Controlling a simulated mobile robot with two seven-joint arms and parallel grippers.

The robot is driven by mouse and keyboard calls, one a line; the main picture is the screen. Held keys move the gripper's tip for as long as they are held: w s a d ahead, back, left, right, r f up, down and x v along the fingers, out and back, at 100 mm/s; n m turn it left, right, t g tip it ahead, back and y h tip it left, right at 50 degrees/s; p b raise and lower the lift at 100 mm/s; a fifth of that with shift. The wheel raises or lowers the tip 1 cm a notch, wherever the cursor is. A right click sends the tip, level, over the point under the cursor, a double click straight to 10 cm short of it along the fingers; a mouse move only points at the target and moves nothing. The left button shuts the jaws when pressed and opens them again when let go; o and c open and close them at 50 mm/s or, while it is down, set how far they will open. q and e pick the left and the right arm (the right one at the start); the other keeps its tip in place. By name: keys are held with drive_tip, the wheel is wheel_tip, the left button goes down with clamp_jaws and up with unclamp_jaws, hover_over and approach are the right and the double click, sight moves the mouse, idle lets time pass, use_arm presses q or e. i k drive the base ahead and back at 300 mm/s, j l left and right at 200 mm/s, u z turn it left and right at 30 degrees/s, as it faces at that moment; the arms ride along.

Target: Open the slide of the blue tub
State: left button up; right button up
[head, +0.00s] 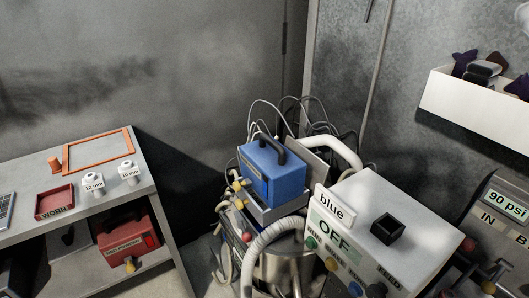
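A blue box with a black carry handle (272,170) stands on a grey unit in the middle of the head view. To its right, a small white sign reading "blue" (333,207) stands at the left edge of a white machine (425,215) with an "OFF" label (333,237). A steel drum (284,262) sits below, partly hidden by a pale hose. I cannot tell which of these is the blue tub, and no slide can be made out. Neither of my grippers is in view.
A grey bench (125,203) at the left holds a red "WORN" tray (54,202), an orange frame (98,150) and two white weights. A red box (128,240) sits on its lower shelf. A white wall bin (474,110) holds dark items. Hoses and cables crowd the middle.

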sight(236, 185)
drive_tip(key=j+z, duration=0.2)
drive_tip(key=z, duration=0.2)
drive_tip(key=i+j+z, duration=0.1)
drive_tip(key=j+z, duration=0.4)
drive_tip(key=z, duration=0.25)
